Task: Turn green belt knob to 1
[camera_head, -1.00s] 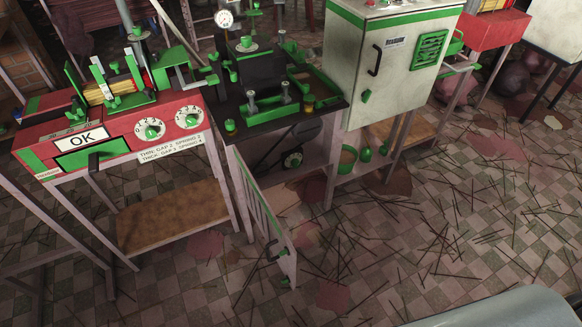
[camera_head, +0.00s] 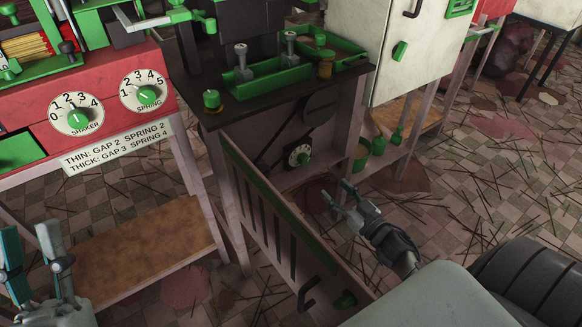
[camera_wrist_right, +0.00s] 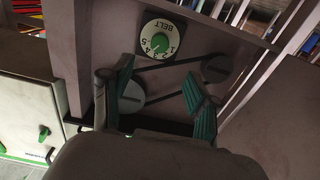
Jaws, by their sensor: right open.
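The belt dial has a green knob (camera_head: 303,157) on a dark panel under the black-topped machine, behind the slatted gate. In the right wrist view the green knob (camera_wrist_right: 160,42) sits on a white face labelled BELT, with the label inverted. The number its pointer marks is too small to tell. My right gripper (camera_head: 338,190) is open and empty, in front of and below the dial at its right. In the wrist view my right gripper (camera_wrist_right: 160,72) has its fingers apart, apparently short of the knob. My left gripper (camera_head: 30,238) is open and empty at the lower left.
The slatted gate (camera_head: 262,205) stands out from the machine left of my right gripper. Belt pulleys (camera_wrist_right: 130,96) lie beside the dial. A red machine (camera_head: 20,112) with shaker and spring dials stands left; a white cabinet (camera_head: 378,50) stands right. Sticks litter the tiled floor.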

